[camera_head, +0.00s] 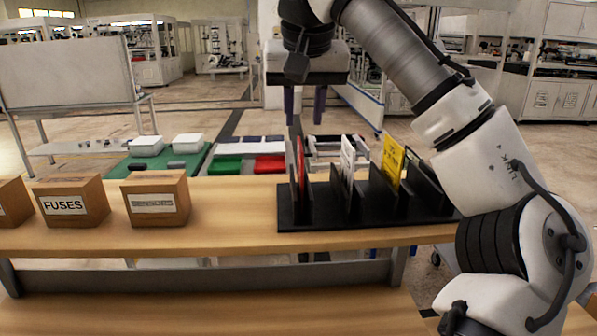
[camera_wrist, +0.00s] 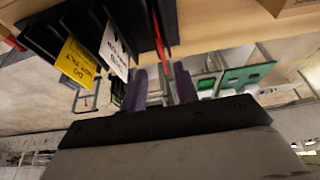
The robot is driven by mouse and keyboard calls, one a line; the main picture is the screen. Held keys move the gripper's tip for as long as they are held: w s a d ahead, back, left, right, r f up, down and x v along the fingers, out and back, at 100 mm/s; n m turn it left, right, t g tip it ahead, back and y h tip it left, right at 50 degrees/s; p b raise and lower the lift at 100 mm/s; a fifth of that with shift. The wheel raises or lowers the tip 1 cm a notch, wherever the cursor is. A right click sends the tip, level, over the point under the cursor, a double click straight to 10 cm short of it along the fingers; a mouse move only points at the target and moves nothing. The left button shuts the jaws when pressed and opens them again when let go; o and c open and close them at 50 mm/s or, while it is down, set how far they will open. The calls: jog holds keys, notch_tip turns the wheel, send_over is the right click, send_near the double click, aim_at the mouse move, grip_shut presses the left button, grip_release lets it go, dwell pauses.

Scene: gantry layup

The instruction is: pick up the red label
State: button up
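The red label (camera_head: 300,160) stands upright, nearly edge-on, in the leftmost slot of a black slotted rack (camera_head: 330,221). In the wrist view it shows as a thin red strip (camera_wrist: 158,33) beside a black divider. My gripper (camera_head: 305,120) is above the rack's left end, its two purple fingers pointing down, apart, with nothing between them. In the wrist view the gripper (camera_wrist: 160,72) has its fingertips on either side of the line of the red label, apart from it.
A white label (camera_head: 347,160) and a yellow label (camera_head: 392,160) stand further right in the rack. A fuses box (camera_head: 70,190) and a sensors box (camera_head: 155,187) sit on the wooden shelf to the left. The shelf between boxes and rack is clear.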

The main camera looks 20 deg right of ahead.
aim_at(301, 145)
jog(key=x, duration=0.5)
jog(key=shift+p+x, duration=1.3)
jog(key=shift+x, duration=1.45)
jog(key=shift+a, duration=0.1)
jog(key=shift+c, duration=0.3)
grip_shut()
